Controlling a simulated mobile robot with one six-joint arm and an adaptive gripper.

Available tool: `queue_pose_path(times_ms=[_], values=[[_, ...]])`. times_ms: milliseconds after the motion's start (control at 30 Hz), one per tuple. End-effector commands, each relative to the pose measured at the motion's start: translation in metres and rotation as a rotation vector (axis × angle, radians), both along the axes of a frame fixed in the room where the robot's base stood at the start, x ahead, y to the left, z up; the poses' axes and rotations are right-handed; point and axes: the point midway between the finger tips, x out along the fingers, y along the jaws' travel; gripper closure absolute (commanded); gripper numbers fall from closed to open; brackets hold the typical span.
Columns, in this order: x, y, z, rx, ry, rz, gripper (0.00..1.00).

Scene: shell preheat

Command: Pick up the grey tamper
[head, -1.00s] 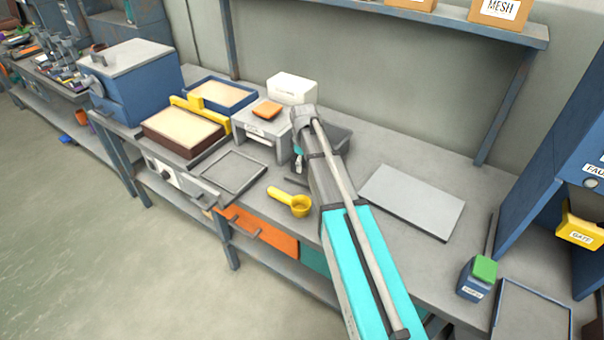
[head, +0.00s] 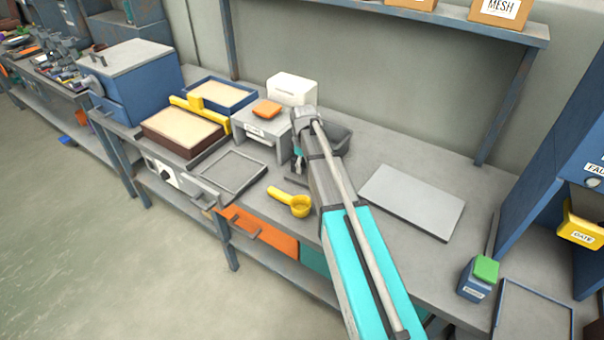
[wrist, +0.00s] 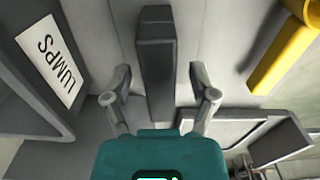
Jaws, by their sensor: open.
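The grey tamper (wrist: 156,85) shows in the wrist view as a long dark grey block, with a thicker end at the top of the picture. My gripper (wrist: 159,70) is open, with one finger on each side of the tamper. A gap shows between each finger and the block, so it is not gripped. I cannot tell how far the fingertips are above it. In the head view my arm hides most of the gripper and the tamper.
The grey stand labelled LUMPS (wrist: 53,62) is close on the left in the wrist view. A yellow scoop (head: 294,203) lies on the bench nearby. A dark bin (head: 342,139) stands behind my arm. A flat grey plate (head: 412,202) lies to the right, with bare bench around it.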

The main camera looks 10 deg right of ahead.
Motion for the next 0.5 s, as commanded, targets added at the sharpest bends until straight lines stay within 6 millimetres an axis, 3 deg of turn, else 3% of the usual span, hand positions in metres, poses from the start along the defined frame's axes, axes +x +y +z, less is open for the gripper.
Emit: queue_pose_path(times_ms=[233, 500], values=[[0.0000, 0.0001, 0.0001, 0.000, 0.000, 0.000, 0.28], [0.0000, 0.0004, 0.0001, 0.000, 0.000, 0.000, 0.78]])
